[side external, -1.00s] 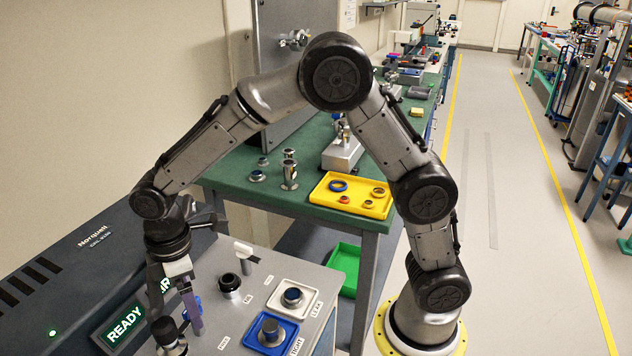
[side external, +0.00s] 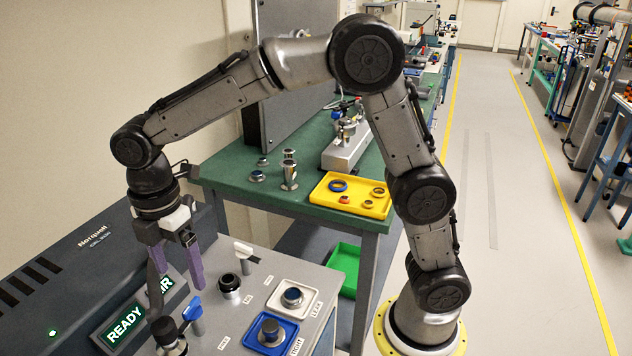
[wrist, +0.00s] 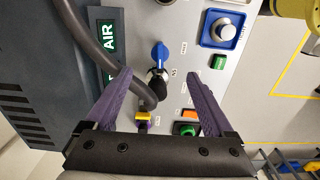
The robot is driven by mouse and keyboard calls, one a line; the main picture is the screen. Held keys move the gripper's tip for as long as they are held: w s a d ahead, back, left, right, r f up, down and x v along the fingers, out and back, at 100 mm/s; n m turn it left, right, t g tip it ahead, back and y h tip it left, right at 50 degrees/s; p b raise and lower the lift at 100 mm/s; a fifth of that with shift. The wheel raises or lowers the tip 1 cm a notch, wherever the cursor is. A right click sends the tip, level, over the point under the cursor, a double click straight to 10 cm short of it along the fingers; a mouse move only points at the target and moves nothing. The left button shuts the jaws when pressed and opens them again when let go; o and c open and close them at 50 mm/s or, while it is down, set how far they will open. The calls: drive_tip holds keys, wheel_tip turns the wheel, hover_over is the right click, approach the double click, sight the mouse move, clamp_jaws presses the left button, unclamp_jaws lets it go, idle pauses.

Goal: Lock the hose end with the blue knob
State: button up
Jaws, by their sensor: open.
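The blue knob (side external: 193,312) is a small lever-like handle on the grey panel, just below my gripper (side external: 181,291). In the wrist view the blue knob (wrist: 159,54) lies between and slightly beyond the fingertips. My gripper (wrist: 160,74) is open and empty, its purple fingers apart and raised above the knob. A dark hose (wrist: 98,48) curves across the left of the wrist view. Its end reaches the black fitting near the knob; whether it is fully seated I cannot tell. A black fitting (side external: 164,328) stands left of the knob.
A white T-handle (side external: 244,250) and a black-topped fitting (side external: 230,286) stand to the right. A blue tray (side external: 252,341) and a white tray (side external: 275,302) hold round metal parts. A lit READY display (side external: 125,325) is at left. A yellow tray (side external: 322,197) sits on the green bench.

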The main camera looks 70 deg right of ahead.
drive_tip(key=s+d+r+m+t, duration=0.25)
drive_tip(key=d+r, duration=0.35)
drive_tip(key=r, duration=0.6)
drive_tip(key=s+d+m+t, duration=0.1)
drive_tip(key=s+d+m, duration=0.3)
drive_tip(key=s, duration=0.3)
drive_tip(key=s+d+m+t, duration=0.1)
drive_tip(key=s+d+m, duration=0.2)
drive_tip(key=s+d, duration=0.2)
drive_tip(key=shift+s+f+m, duration=0.25)
drive_tip(key=shift+s+m, duration=0.1)
drive_tip(key=shift+s, duration=1.3)
drive_tip(key=s+d+f+m+t, duration=0.1)
drive_tip(key=s+f+m, duration=0.3)
drive_tip(key=f+m, duration=0.2)
drive_tip(key=shift+s+m, duration=0.15)
drive_tip(key=shift+m, duration=0.75)
